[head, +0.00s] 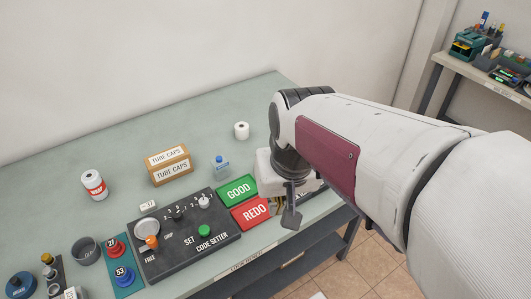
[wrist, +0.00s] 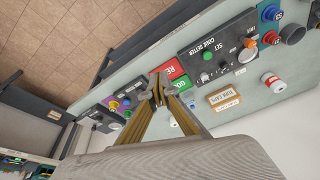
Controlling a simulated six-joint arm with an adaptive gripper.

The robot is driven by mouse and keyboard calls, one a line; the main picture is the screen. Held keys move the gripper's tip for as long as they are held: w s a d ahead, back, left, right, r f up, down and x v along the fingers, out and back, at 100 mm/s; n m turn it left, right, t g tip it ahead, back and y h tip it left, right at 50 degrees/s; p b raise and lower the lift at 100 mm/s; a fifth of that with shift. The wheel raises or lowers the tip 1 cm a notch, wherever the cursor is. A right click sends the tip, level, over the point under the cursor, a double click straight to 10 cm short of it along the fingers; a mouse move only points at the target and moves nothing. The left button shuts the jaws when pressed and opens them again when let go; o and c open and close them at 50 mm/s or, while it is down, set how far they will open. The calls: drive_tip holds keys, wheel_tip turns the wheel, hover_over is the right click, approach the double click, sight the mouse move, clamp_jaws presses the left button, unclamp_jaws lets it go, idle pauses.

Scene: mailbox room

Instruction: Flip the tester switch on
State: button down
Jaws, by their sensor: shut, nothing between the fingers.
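No tester switch can be clearly made out. In the wrist view, a dark panel (wrist: 119,105) with small coloured parts lies on the bench to the left of my fingers; it may be the tester, but its details are too small to tell. In the head view that stretch of bench is mostly hidden behind my arm. My gripper (wrist: 160,91) is shut and empty, its fingertips together in front of the red REDO and green GOOD plates. A black code setter (head: 188,236) with a green button, knobs and an orange-handled lever sits left of my gripper in the head view.
The GOOD plate (head: 237,190) and REDO plate (head: 252,213) lie beside the code setter. Tube caps boxes (head: 170,171), a blue-capped bottle (head: 221,168) and a white roll (head: 241,130) stand farther back. A second bench (head: 480,75) stands at the far right.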

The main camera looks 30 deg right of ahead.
drive_tip(key=w+d+f+m, duration=0.3)
drive_tip(key=w+d+m, duration=0.3)
drive_tip(key=d, duration=0.3)
drive_tip(key=w+d+f+m, duration=0.3)
drive_tip(key=w+d+m, duration=0.3)
drive_tip(key=d+m, duration=0.1)
drive_tip(key=shift+w+d+m+t+y, duration=0.3)
drive_tip(key=shift+w+d, duration=0.1)
drive_tip(key=shift+d, duration=0.45)
drive_tip(key=shift+f, duration=0.3)
drive_tip(key=x, duration=1.2)
drive_tip(key=shift+x, duration=0.8)
